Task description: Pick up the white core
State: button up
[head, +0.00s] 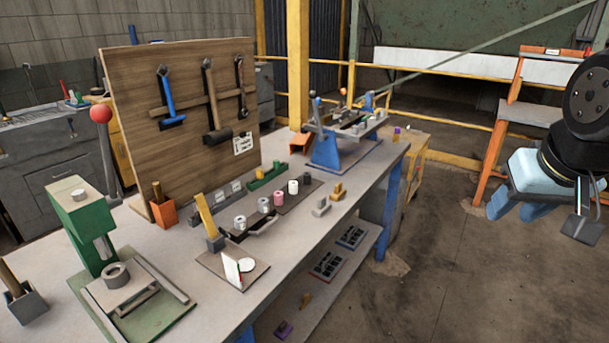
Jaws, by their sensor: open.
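The white core (293,187) is a small upright cylinder on a dark strip (238,237) along the middle of the workbench. It stands between a pink core (278,198) and a dark core (307,179). Two pale grey cores, one of them the near grey core (240,222), stand in the same row closer to me. My gripper (533,204) is open and empty at the right, in the air beyond the bench's right edge and far from the white core. Part of my wrist is cut off by the frame edge.
A wooden tool board (185,100) stands behind the cores. A green press (88,225) is at the near left, and a blue-framed fixture (340,150) at the far end. Floor right of the bench is clear.

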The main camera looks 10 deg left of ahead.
aim_at(292, 184)
jog(key=u, duration=0.3)
jog(key=i, duration=1)
jog(key=u, duration=0.6)
jog(key=k, duration=0.65)
jog(key=u, duration=0.3)
jog(key=i, duration=0.7)
jog(key=z, duration=0.15)
